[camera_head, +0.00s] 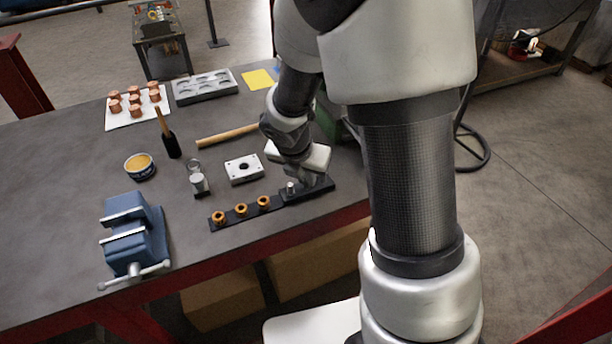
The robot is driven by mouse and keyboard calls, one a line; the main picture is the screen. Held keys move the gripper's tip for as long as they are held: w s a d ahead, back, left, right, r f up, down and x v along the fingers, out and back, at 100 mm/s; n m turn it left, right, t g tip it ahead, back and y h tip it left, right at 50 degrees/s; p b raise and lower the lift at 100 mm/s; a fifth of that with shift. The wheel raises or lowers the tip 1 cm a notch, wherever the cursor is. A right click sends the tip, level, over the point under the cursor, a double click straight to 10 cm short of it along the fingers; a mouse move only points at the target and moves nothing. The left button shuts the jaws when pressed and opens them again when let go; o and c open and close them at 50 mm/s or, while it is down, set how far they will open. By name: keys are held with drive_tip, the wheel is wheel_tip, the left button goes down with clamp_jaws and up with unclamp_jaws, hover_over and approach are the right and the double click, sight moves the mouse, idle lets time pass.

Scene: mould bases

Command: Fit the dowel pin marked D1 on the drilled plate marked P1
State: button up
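A light metal plate (231,172) with a dark centre hole lies flat on the bench, left of my gripper. It looks like the drilled plate; I cannot read any mark on it. My gripper (305,181) points down over the right end of a dark rack. A small silvery pin-like piece (290,187) stands upright at that end, just left of my fingers. I cannot tell whether it is a dowel pin or carries a mark. My fingers are small and partly hidden by the wrist, so I cannot see whether they hold anything.
Orange rings (241,209) sit along the rack near the bench's front edge. Copper pieces (134,97) are further back.

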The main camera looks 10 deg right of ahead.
drive_tip(key=shift+r, duration=0.1)
clamp_jaws()
drive_tip(key=shift+r+p, duration=1)
drive_tip(key=shift+p, duration=0.15)
